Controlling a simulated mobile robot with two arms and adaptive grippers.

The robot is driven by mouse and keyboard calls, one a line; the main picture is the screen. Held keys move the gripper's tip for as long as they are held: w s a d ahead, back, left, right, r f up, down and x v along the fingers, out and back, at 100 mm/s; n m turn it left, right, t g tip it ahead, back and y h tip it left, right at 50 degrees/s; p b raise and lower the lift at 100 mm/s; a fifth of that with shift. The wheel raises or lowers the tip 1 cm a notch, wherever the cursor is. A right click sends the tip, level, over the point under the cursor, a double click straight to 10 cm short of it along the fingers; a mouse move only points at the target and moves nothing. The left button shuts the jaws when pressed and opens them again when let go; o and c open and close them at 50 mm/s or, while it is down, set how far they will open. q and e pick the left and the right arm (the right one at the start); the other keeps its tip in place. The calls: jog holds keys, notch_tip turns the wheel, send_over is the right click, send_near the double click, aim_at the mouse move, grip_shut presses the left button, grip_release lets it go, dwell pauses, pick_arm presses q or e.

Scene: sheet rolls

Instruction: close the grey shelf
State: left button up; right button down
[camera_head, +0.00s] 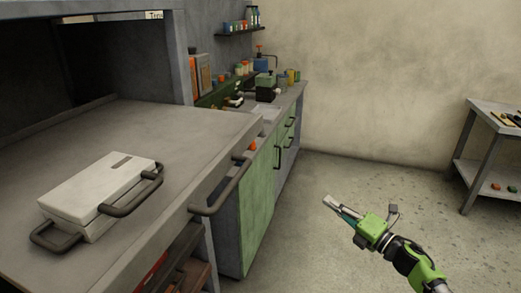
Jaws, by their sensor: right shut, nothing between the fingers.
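The grey shelf (165,126) is a wide flat slab that sticks out of a dark cabinet frame at the left. A dark bar handle (222,190) is on its front edge. A white case (98,192) with dark handles lies on top of the shelf. My right gripper (332,203) is shut and empty, over the floor to the right of the shelf's handle and apart from it. My left gripper is not in view.
A green-fronted counter (262,195) with bottles and small items stands behind the shelf along the wall. A small side table (488,116) stands at the far right. The floor (330,175) between them is clear.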

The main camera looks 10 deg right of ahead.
jog(key=s+a+r+n+g+y, duration=0.2)
jog(key=a+r+n+y, duration=0.1)
jog(key=r+n, duration=0.4)
jog(key=s+a+r+n+g+y, duration=0.1)
jog(key=a+r+n+g+y, duration=0.15)
jog(key=r+n, duration=0.45)
jog(key=n+g+y, duration=0.2)
jog(key=n+g, duration=0.1)
jog(key=n, duration=0.3)
send_near(248, 146)
jog(key=shift+h, duration=0.25)
jog(key=p+x, duration=0.5)
jog(key=x, duration=0.2)
jog(key=shift+w+r+p, duration=0.1)
jog(key=shift+p, duration=0.3)
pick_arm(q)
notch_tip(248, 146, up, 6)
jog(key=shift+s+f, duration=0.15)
pick_arm(e)
jog(key=shift+a, duration=0.1)
